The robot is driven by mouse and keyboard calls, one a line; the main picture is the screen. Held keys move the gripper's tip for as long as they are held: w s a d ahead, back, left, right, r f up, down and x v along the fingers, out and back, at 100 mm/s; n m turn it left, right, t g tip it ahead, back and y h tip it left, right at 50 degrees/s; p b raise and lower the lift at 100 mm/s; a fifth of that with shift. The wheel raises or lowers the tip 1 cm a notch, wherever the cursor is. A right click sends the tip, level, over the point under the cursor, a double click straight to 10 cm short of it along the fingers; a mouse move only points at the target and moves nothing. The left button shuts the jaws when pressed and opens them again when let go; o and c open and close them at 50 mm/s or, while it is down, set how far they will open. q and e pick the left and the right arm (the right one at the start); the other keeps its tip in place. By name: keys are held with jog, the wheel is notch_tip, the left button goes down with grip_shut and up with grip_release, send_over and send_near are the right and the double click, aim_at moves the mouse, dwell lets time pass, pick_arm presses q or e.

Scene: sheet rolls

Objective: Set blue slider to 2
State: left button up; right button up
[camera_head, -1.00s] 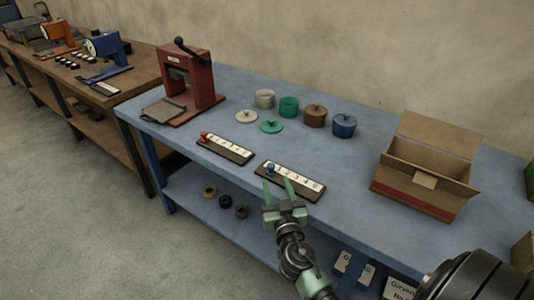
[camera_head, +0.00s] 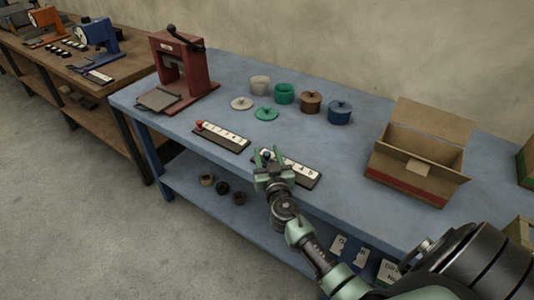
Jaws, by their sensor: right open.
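The blue slider knob (camera_head: 267,155) sits near the left end of its dark board with a white numbered scale (camera_head: 301,171) on the blue table. The first numbers of the scale are hidden by my gripper; a 4 and 5 seem to show toward the right. My right gripper (camera_head: 267,155) is open, with its green fingers pointing away from me at the knob, one on each side in the picture. I cannot tell whether they touch it. The left gripper is not in view.
A similar board with a red knob (camera_head: 199,125) lies to the left. Behind stand several small pots and lids, including a blue pot (camera_head: 339,114). A red press (camera_head: 184,75) is at the table's left, an open cardboard box (camera_head: 412,177) at the right.

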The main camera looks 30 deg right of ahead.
grip_shut()
dwell(1.3)
